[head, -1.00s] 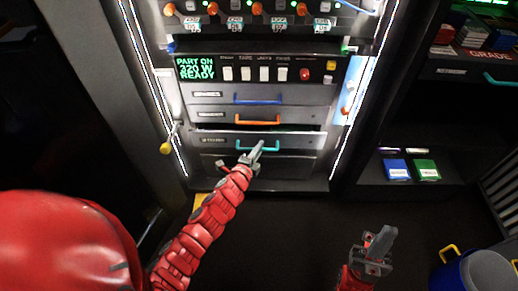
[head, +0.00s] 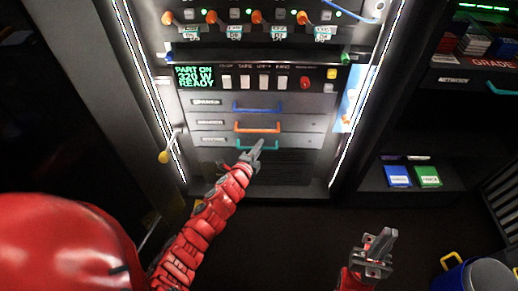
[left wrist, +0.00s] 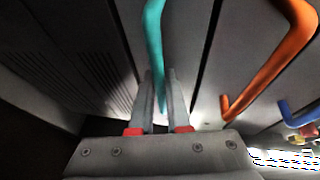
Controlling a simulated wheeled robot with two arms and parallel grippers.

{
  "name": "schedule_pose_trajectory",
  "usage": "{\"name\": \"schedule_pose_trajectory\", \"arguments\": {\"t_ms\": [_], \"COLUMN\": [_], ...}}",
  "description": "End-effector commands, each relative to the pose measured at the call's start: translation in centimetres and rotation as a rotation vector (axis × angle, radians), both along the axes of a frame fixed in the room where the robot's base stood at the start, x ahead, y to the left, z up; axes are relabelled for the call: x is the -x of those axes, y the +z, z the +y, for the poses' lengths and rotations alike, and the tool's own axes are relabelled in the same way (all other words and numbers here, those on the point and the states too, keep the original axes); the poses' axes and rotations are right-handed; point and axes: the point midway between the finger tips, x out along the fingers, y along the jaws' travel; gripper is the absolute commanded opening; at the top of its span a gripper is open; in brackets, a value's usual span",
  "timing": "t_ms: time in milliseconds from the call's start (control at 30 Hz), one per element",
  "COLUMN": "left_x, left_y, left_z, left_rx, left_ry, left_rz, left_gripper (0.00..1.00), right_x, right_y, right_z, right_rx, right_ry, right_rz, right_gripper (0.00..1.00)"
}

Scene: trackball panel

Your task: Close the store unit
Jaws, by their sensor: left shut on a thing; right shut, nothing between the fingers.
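The store unit is a grey cabinet (head: 258,170) with a stack of drawers. The lowest of three labelled drawers (head: 213,140) has a teal handle (head: 241,145), which also shows in the left wrist view (left wrist: 153,40). Its front looks about flush with the drawers above; a small remaining gap cannot be told. My left gripper (head: 256,147) is shut on the right part of the teal handle; its fingers flank the bar in the left wrist view (left wrist: 160,75). They partly hide the handle in the head view. My right gripper (head: 383,242) is shut and empty, low at the right.
Drawers with an orange handle (head: 257,129) and a blue handle (head: 257,108) sit above, both looking shut. A panel with a green display (head: 195,77) is over them. A yellow-tipped lever (head: 165,156) sticks out at left. A blue bin (head: 478,274) stands at lower right.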

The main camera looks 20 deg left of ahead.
Motion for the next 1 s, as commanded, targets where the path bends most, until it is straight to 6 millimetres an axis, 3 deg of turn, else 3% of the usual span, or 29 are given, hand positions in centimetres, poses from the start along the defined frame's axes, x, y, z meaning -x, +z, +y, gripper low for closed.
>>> {"name": "schedule_pose_trajectory", "arguments": {"t_ms": [67,100,167,667,767,1000], "left_x": [0.0,0.0,0.0,0.7,2.1,7.8], "left_y": [0.0,0.0,0.0,0.4,0.6,1.6], "left_z": [0.2,0.2,0.2,0.3,0.6,1.1], "left_rx": [-0.002,-0.002,-0.002,-0.002,-0.002,-0.002], "left_ry": [0.004,0.004,0.004,0.004,0.005,0.003], "left_rz": [0.000,0.000,0.000,-0.002,0.000,0.002], "left_gripper": [0.00,0.17,0.27,0.27,0.27,0.27], "right_x": [0.0,0.0,0.0,0.0,0.0,0.0], "right_y": [0.0,0.0,0.0,0.3,0.6,1.7], "right_z": [0.0,0.0,0.0,0.0,0.0,0.0], "right_rx": [0.000,0.000,0.000,0.000,0.000,0.000], "right_ry": [0.000,0.000,0.000,0.000,0.000,0.000], "right_rz": [0.000,0.000,0.000,0.000,-0.001,0.000], "right_gripper": [0.00,0.00,0.00,0.00,0.00,0.00]}}
